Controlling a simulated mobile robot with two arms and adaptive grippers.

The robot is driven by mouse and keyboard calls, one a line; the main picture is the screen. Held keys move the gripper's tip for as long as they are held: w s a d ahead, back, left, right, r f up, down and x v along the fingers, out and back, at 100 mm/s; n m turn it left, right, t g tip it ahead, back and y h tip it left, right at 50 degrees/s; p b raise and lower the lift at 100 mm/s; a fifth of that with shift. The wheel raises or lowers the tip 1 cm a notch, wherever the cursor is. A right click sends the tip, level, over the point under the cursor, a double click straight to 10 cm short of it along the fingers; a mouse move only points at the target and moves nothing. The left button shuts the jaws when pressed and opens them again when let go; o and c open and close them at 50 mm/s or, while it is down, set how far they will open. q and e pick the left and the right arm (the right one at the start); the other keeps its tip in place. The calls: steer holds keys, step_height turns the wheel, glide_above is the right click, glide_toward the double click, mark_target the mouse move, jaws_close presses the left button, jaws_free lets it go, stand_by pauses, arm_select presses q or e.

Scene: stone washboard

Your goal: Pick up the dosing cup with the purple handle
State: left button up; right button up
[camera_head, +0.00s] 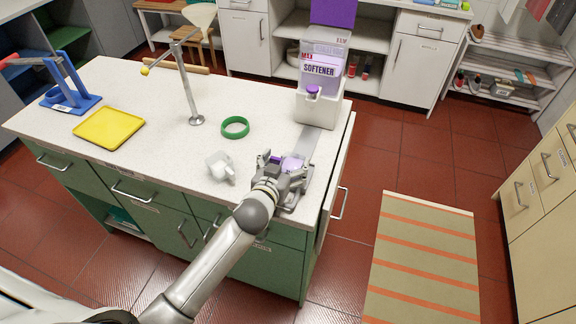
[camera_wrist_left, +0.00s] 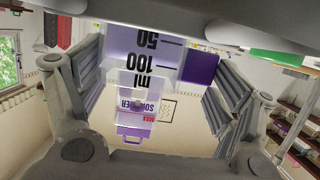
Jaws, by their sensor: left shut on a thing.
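The dosing cup (camera_head: 293,162) shows in the head view as a pale, purple-tinted shape between the fingers of my left gripper (camera_head: 284,172), at the right front of the counter. In the left wrist view the clear cup (camera_wrist_left: 145,45) carries black 50 and 100 ml marks and a solid purple part (camera_wrist_left: 200,68), probably its handle. My left gripper is shut on the cup. The gripper hides much of the cup in the head view, and I cannot tell whether the cup touches the counter. My right gripper is not in view.
The softener dispenser (camera_head: 322,75) stands behind the gripper, with a grey strip (camera_head: 306,143) in front. A small white cup (camera_head: 220,166) and green ring (camera_head: 235,127) lie left of the gripper. A metal stand (camera_head: 189,88), yellow tray (camera_head: 108,127) and blue stand (camera_head: 70,101) are farther left.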

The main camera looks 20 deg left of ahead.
arm_select(q)
steer(key=shift+r, duration=0.1)
steer(key=shift+r+b, duration=0.45)
steer(key=shift+r, duration=0.85)
steer(key=shift+s+a+r, duration=0.1)
steer(key=shift+a+r, duration=0.05)
steer(key=shift+r, duration=0.2)
steer(key=s+a+r+b, duration=0.2)
steer(key=s+a+r, duration=0.5)
steer(key=s+r, duration=0.2)
steer(key=shift+v, duration=1.3)
steer(key=shift+a+f, duration=0.1)
steer(key=shift+f, duration=0.05)
steer(key=s+d+f, duration=0.2)
steer(key=d, duration=0.3)
steer(key=shift+d+y, duration=0.3)
steer(key=shift+d, duration=0.05)
